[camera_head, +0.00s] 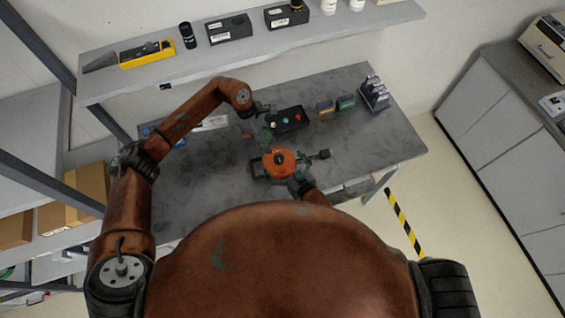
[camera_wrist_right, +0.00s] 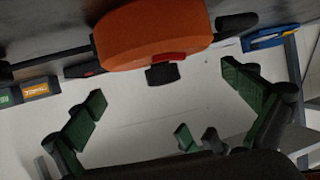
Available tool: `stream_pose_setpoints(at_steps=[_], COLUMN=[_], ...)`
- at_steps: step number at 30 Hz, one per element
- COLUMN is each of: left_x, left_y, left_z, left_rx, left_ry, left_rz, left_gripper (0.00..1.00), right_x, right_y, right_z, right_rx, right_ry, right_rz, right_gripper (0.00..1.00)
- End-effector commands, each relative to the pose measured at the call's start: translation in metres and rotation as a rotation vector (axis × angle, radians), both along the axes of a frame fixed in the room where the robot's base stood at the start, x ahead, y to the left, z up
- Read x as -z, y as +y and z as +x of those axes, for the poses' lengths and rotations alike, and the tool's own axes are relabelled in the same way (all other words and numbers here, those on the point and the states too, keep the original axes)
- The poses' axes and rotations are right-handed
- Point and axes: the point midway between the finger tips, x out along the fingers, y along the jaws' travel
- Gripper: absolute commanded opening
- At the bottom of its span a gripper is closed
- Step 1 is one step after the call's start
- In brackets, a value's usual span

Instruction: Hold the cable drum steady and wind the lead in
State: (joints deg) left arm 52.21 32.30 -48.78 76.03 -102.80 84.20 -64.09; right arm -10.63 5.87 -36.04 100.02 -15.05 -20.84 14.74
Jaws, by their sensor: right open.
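The orange cable drum (camera_head: 280,163) sits on the grey table, with a dark frame at its left and a dark arm with a block-like end (camera_head: 321,154) reaching to its right. In the right wrist view the drum (camera_wrist_right: 150,36) shows close up, with a red part and a black knob (camera_wrist_right: 163,74). My right gripper (camera_head: 300,184) is at the drum's near side; its green fingers (camera_wrist_right: 165,108) are spread with nothing between them. My left gripper (camera_head: 261,124) is beyond the drum, beside the button box; its jaw opening is unclear. I cannot make out the lead.
A black box with coloured buttons (camera_head: 288,119) stands behind the drum. A dark rack (camera_head: 374,94) and small orange and green blocks (camera_head: 336,105) are at the back right. A shelf (camera_head: 240,52) overhangs the back edge. The table's right part is fairly clear.

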Motion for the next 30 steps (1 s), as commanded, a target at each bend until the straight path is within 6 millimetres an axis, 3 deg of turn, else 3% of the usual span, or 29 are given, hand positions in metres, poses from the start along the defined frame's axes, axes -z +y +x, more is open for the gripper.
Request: stream_pose_setpoints(at_steps=[5,18,30], left_x=[0.0,0.0,0.0], left_y=[0.0,0.0,0.0], left_z=[0.0,0.0,0.0], left_rx=[0.0,0.0,0.0], left_ry=[0.0,0.0,0.0], left_rz=[0.0,0.0,0.0], left_gripper=[0.29,0.29,0.29], right_x=[0.009,0.031,0.033], right_y=[0.009,0.034,0.036], right_z=[0.009,0.056,0.06], right_rx=[-0.001,-0.001,-0.001], right_ry=[0.01,0.008,0.008], right_rz=[0.001,0.001,0.001], right_gripper=[1.0,1.0,0.98])
